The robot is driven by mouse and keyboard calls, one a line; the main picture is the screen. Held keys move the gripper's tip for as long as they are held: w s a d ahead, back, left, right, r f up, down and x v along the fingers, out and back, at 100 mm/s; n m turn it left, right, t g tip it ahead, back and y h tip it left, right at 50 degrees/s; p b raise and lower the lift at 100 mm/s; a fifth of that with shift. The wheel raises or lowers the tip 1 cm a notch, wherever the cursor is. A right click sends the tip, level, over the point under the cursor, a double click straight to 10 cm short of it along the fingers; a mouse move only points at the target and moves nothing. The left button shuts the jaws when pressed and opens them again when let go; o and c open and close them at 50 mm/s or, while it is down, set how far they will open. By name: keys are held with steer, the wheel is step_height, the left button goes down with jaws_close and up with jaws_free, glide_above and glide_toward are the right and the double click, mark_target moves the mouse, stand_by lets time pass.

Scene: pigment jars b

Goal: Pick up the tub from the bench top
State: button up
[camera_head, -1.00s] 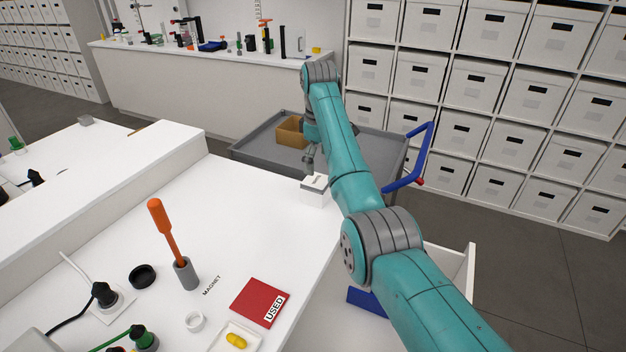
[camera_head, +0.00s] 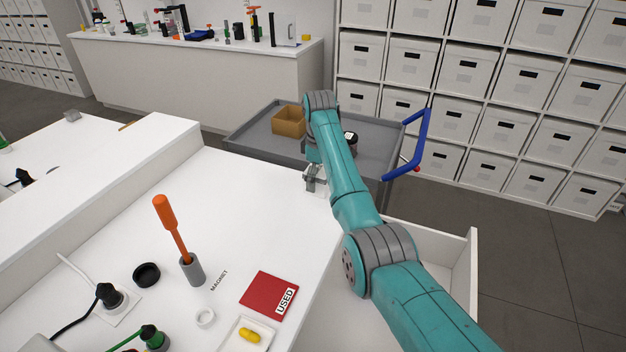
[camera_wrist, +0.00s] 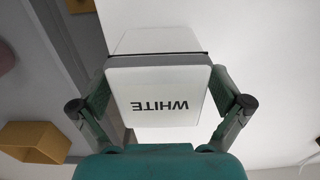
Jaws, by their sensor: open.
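The tub (camera_wrist: 158,95) is white, with a grey band below a pale lid lettered WHITE, upside down in the wrist view. It stands on the bench top (camera_head: 240,200) near its far right corner. My gripper (camera_wrist: 162,82) is open, with one finger on each side of the tub; whether they touch it I cannot tell. In the head view my gripper (camera_head: 316,178) is down at the tub and hides most of it.
A grey cart (camera_head: 255,137) with an ochre box (camera_head: 289,121) and a dark round jar (camera_head: 351,138) stands beyond the bench. The middle bench is clear.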

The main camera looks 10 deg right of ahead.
steer(key=shift+f, duration=0.3)
steer(key=c, duration=1.3)
steer(key=shift+c, duration=0.2)
steer(key=shift+r, duration=0.1)
